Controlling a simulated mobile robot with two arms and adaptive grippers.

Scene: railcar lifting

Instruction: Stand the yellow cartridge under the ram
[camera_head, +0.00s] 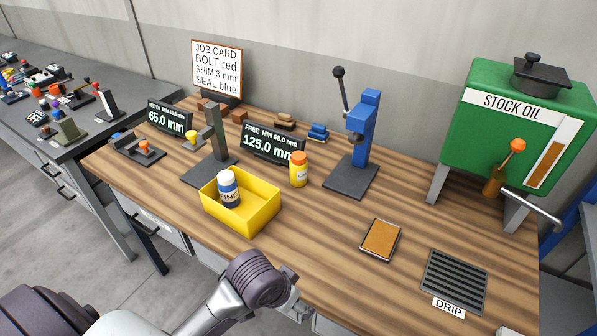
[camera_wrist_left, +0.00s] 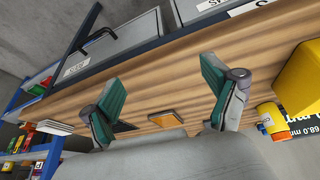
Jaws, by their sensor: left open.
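The yellow cartridge (camera_head: 299,169) with an orange cap stands upright on the wooden bench, just right of the yellow bin. A yellow cylinder with a light label, which looks like the same cartridge, shows at the right of the left wrist view (camera_wrist_left: 268,118). The blue press (camera_head: 365,130) stands on a dark base plate (camera_head: 350,177) to the right of the cartridge. The space above the plate looks empty. My left gripper (camera_wrist_left: 163,80) is open and empty, its two fingers wide apart. In the head view my left arm reaches the front edge of the bench, well short of the cartridge. My right gripper is not visible.
The yellow bin (camera_head: 262,213) holds a white and blue bottle (camera_head: 229,188). Behind the cartridge stands a 125.0 mm display (camera_head: 272,143). A brown pad (camera_head: 380,240), a drip grate (camera_head: 454,280) and a green oil tank (camera_head: 520,125) are to the right. Bench between bin and pad is clear.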

